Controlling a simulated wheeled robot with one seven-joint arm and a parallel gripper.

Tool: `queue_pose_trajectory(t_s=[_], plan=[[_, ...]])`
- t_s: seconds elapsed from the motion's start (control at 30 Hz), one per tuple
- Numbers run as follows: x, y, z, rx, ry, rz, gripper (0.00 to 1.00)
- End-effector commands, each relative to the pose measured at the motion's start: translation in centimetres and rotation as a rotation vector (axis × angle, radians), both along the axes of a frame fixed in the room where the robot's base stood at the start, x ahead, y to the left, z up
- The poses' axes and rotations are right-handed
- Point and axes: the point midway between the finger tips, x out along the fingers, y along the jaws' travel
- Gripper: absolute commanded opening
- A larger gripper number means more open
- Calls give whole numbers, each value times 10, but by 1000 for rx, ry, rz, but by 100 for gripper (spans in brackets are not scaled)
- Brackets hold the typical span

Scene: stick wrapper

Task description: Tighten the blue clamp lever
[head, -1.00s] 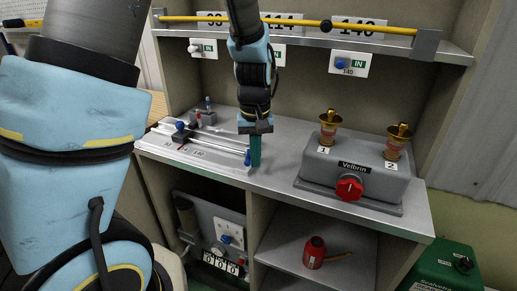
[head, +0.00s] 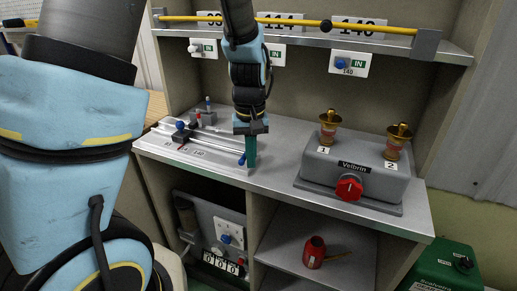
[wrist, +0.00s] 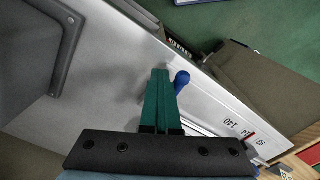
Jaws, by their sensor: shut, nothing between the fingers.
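The blue clamp lever (head: 242,159) stands at the right end of the pale metal rail fixture on the workbench top. In the wrist view the blue lever (wrist: 181,80) shows as a rounded blue handle just right of the green fingertips. My gripper (head: 250,158) points down, its green fingers shut and empty, right beside the lever. In the wrist view my gripper (wrist: 161,80) lies very close to the lever; I cannot tell whether they touch. The rail fixture (head: 205,154) carries a scale with printed numbers and a red mark.
A grey box labelled Velbrin (head: 343,171) with a red knob (head: 349,187) and two brass cups stands to the right. Small blue and red knobs (head: 181,125) sit at the fixture's left. A red can (head: 314,251) is on the lower shelf. The bench between lever and box is clear.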

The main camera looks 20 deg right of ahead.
Motion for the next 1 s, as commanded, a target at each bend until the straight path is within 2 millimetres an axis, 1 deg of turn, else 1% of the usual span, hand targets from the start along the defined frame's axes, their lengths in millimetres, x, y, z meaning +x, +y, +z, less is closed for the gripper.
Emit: queue_pose_trajectory(t_s=[0.17,0.27,1.0], plan=[[0,2,1,1,1,1,0],[0,2,5,0,0,1,0],[1,2,62,0,0,0,0]])
